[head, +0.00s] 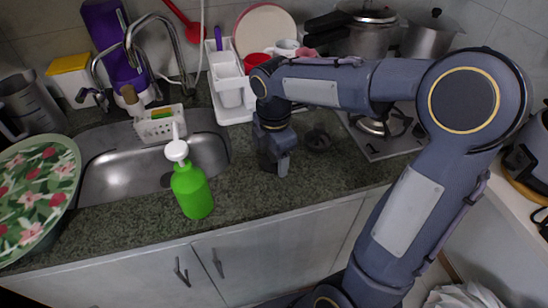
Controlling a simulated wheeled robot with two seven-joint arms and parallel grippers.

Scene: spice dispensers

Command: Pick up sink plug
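A small dark round piece (318,140), which looks like the sink plug, lies on the dark stone counter, just right of my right gripper. My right gripper (281,170) points down at the counter between the sink and the stove, beside the dark piece and apart from it in the picture. Its fingers are seen from the side and are dark, so their opening and anything between them cannot be made out. My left gripper is not in view.
A green soap bottle (193,192) stands at the counter's front, before the metal sink (110,178). A floral plate (38,190) is at the left. A white dish rack (229,90) stands behind my gripper, and a gas stove (378,147) is to the right.

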